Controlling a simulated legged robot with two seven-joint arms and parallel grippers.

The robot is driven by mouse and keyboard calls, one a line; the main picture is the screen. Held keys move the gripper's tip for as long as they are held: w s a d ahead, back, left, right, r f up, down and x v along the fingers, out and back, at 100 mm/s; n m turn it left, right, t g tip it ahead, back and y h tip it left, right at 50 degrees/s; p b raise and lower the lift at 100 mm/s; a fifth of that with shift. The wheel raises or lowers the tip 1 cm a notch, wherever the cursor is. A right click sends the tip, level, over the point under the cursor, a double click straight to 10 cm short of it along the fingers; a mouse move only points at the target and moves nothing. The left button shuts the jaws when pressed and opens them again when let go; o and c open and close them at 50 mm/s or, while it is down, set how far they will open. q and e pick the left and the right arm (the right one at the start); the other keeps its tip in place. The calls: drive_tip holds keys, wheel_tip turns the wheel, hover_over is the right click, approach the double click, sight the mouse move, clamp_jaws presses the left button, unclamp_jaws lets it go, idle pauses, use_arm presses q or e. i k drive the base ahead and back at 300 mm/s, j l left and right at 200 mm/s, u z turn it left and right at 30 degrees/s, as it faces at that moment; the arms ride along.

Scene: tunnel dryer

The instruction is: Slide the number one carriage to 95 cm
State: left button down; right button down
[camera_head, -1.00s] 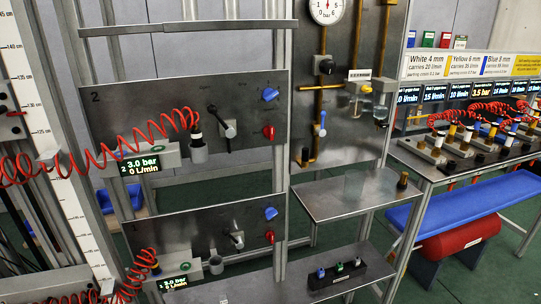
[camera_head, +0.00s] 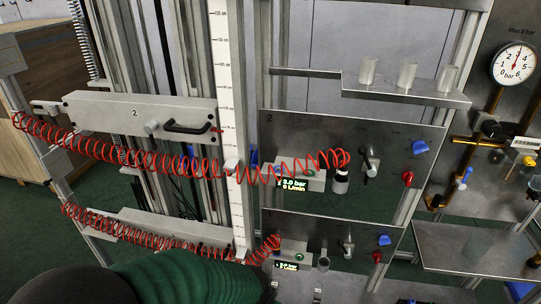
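The lower carriage (camera_head: 165,225) is a light grey bar low on the vertical rails at the left. Its front is mostly hidden by a red coiled hose and a green ribbed shape, so I cannot read its number. The upper carriage (camera_head: 140,117) is marked 2 and has a round knob (camera_head: 151,128) and a black handle (camera_head: 187,127). A white vertical scale (camera_head: 228,100) in centimetres stands right of both carriages; its small figures are hard to read. Neither of my grippers is in view.
The green ribbed shape (camera_head: 190,276) covers the bottom left. Red coiled hoses (camera_head: 120,157) stretch from the left to panel 2 (camera_head: 300,135) and the lower panel (camera_head: 330,235). A shelf (camera_head: 400,92) holds three cups. A wooden cabinet (camera_head: 45,75) stands far left.

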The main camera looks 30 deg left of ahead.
sight(209, 236)
drive_tip(key=u, duration=1.95)
drive_tip(key=j+z, duration=0.2)
drive_tip(key=j, duration=0.4)
drive_tip(key=i, duration=0.05)
